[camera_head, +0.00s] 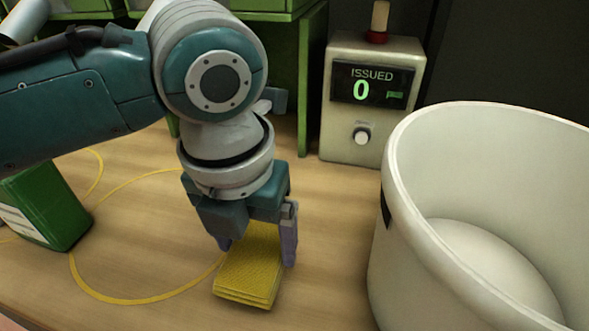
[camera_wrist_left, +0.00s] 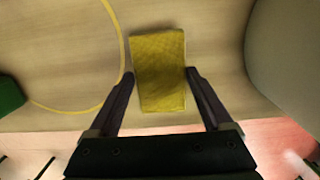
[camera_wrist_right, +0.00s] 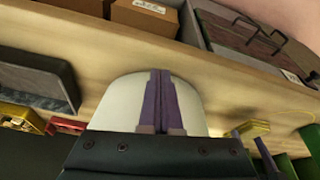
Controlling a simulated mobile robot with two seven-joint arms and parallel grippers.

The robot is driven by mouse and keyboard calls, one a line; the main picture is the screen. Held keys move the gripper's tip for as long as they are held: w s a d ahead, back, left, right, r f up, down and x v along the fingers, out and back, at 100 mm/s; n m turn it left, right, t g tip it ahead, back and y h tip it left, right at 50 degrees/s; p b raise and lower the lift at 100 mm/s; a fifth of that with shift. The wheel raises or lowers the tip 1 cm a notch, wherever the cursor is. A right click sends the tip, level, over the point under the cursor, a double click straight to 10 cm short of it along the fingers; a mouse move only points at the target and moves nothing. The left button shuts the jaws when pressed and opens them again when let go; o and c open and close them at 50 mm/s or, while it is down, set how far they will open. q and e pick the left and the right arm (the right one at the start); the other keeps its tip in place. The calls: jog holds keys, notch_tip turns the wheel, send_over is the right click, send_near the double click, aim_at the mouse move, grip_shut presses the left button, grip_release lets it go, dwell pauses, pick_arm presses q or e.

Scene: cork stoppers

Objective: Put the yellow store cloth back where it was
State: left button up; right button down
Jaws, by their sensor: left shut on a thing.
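The yellow store cloth (camera_head: 247,278), a folded layered pad, is at the wooden table's front middle. It also shows in the left wrist view (camera_wrist_left: 158,70) and partly in the right wrist view (camera_wrist_right: 255,130). My left gripper (camera_head: 256,254) points down with a finger on each side of the cloth and is shut on it. In the left wrist view its fingers (camera_wrist_left: 158,76) flank the cloth's edges. Whether the cloth touches the table is hard to tell. My right gripper (camera_wrist_right: 158,75) has its fingers together and empty, above the white bin; it is outside the head view.
A yellow ring outline (camera_head: 130,300) lies on the table left of the cloth, with a green box (camera_head: 45,208) by it. A large white bin (camera_head: 400,230) stands close on the right. A counter device (camera_head: 345,140) reading "ISSUED 0" stands behind.

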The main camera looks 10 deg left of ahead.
aim_at(254, 252)
pick_arm(q)
notch_tip(254, 252, down, 4)
jog(key=shift+f+b, duration=0.1)
jog(key=shift+b, duration=0.3)
